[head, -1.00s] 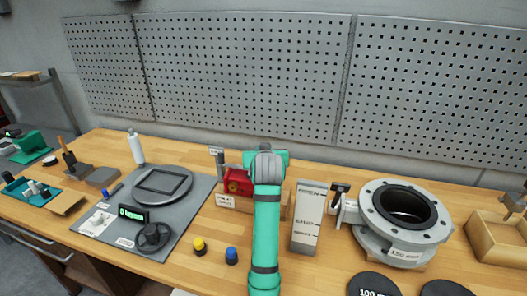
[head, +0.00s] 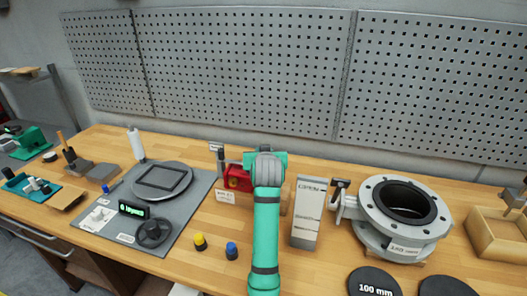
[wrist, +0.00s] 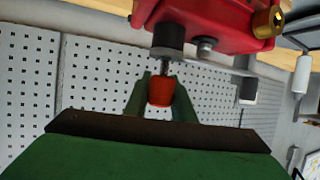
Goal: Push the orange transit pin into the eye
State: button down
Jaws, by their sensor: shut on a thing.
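In the wrist view, the orange transit pin (wrist: 161,91) is between the green fingers of my gripper (wrist: 161,97), which is shut on it. A short metal part (wrist: 164,65) shows just above the orange head, below a dark round collar (wrist: 168,40) under the red actuator body (wrist: 215,20). I cannot make out the eye or tell whether the pin is inside it. In the head view, the red actuator (head: 237,178) shows left of my arm, which hides the gripper and pin.
A grey block (head: 308,212) stands close right of my arm, with a flanged valve (head: 403,205) beyond it. Yellow (head: 200,242) and blue (head: 231,251) caps stand at the front left. A grey mat (head: 185,225) lies farther left. A perforated panel (head: 240,75) is behind.

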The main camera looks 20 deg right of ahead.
jog(key=shift+f, duration=0.95)
jog(key=c, duration=1.4)
grip_release()
jog(key=v, duration=1.1)
jog(key=shift+w, duration=0.1)
